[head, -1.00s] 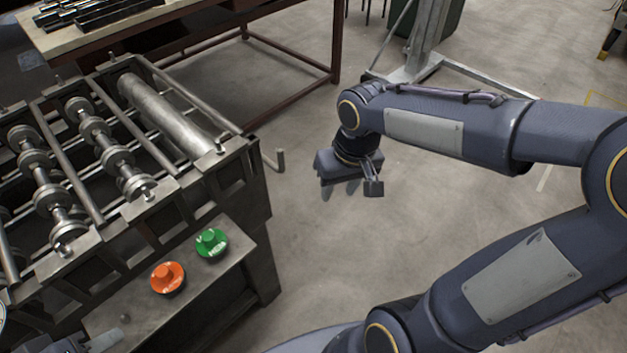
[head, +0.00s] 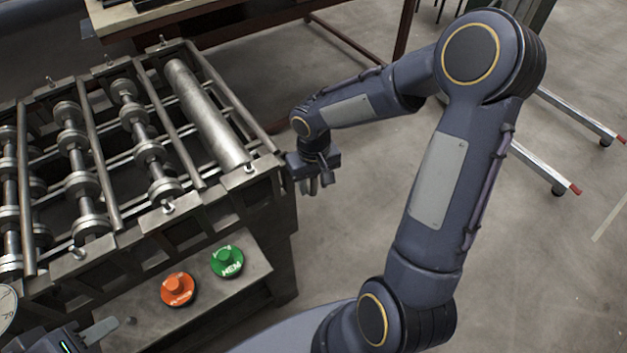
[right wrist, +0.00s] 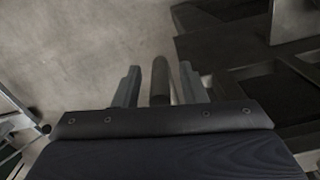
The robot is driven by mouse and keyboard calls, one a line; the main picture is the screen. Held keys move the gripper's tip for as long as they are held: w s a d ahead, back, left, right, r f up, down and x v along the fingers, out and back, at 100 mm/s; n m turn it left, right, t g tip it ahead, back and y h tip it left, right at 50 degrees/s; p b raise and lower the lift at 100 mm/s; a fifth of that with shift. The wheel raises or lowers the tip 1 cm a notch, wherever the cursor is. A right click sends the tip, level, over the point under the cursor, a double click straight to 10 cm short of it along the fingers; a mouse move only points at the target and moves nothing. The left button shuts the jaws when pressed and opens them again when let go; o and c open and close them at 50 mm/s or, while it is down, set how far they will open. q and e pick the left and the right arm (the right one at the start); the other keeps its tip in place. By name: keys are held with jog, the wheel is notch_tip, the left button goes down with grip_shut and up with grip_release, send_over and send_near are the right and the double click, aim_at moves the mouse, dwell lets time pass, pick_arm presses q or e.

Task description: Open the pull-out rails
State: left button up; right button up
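The pull-out rails are on the roller machine (head: 185,220) at the left of the head view. A rod-like rail handle (right wrist: 160,82) shows in the right wrist view. My right gripper (head: 314,187) is at the machine's right side in the head view, and its body hides the handle there. In the right wrist view the right gripper (right wrist: 160,90) is open, with one finger on each side of the handle and small gaps visible. My left gripper (head: 95,334) is partly in view at the bottom left corner; whether it is open or shut does not show.
An orange button (head: 179,289) and a green button (head: 227,261) sit on the machine's front shelf (head: 250,285). A table (head: 225,22) stands behind. A wheeled metal stand (head: 560,125) is at the right.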

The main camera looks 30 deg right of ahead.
jog(key=shift+c, duration=0.5)
grip_shut()
